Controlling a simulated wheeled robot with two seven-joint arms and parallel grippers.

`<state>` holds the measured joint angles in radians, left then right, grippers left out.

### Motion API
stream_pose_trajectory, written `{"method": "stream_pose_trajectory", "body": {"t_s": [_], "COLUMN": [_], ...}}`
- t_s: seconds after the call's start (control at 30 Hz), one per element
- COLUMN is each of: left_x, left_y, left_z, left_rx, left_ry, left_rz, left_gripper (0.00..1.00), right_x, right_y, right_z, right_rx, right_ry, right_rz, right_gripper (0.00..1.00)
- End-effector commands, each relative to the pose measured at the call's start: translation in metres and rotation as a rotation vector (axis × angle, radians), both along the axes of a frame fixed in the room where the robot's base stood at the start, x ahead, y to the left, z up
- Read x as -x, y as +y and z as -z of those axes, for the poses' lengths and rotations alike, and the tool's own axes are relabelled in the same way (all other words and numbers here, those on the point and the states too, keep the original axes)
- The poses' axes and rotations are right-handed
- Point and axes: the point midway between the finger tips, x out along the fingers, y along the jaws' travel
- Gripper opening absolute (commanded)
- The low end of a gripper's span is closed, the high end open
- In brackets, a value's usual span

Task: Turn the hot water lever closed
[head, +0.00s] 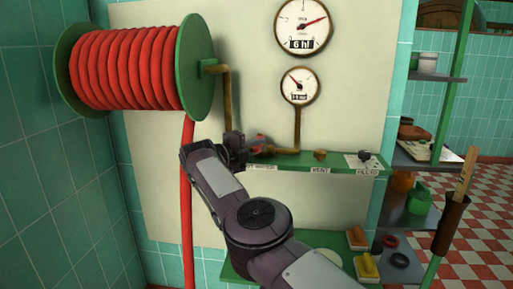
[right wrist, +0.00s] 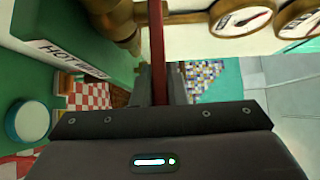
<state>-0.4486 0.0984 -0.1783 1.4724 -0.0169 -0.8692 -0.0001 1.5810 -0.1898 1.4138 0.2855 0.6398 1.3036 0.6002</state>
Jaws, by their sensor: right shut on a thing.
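The red hot water lever (head: 259,140) sits on the brass pipework above the green shelf, mostly hidden behind my right gripper in the head view. My right gripper (head: 238,148) is shut on the lever. In the right wrist view the lever (right wrist: 157,45) is a long red bar running down between the fingers (right wrist: 160,88). A "HOT WATER" label (right wrist: 70,58) is on the green shelf edge beside it; in the head view this label is partly covered. My left gripper is not in view.
A green reel with red hose (head: 135,66) hangs at the upper left, its hose running down behind my right arm. Two round gauges (head: 303,26) (head: 300,86) are on the panel. Vent (head: 320,154) and filler (head: 364,155) fittings stand right along the green shelf (head: 335,163).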

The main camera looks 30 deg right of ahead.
Motion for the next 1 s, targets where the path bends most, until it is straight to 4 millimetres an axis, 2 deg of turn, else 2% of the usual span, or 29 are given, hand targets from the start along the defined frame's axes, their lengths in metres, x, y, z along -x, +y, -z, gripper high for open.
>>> {"method": "stream_pose_trajectory", "body": {"t_s": [0.27, 0.3, 0.37, 0.67, 0.77, 1.0], "left_x": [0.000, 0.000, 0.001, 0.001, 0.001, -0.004], "left_y": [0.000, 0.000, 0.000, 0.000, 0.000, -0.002], "left_z": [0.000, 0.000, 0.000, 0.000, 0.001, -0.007], "left_rx": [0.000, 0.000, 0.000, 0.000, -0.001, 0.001], "left_ry": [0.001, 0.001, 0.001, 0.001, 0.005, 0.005], "left_rz": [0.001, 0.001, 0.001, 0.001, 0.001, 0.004], "left_gripper": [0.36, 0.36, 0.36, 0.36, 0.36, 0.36], "right_x": [0.000, 0.000, 0.000, 0.000, 0.001, 0.006], "right_y": [-0.001, -0.001, -0.001, 0.002, 0.013, 0.053], "right_z": [-0.003, -0.003, -0.003, -0.001, -0.001, 0.000], "right_rx": [0.002, 0.002, 0.002, 0.002, 0.001, 0.001], "right_ry": [-0.005, -0.005, -0.005, -0.003, -0.003, -0.004], "right_rz": [0.002, 0.002, 0.002, 0.000, -0.002, -0.001], "right_gripper": [0.00, 0.15, 0.22, 0.22, 0.22, 0.22]}}
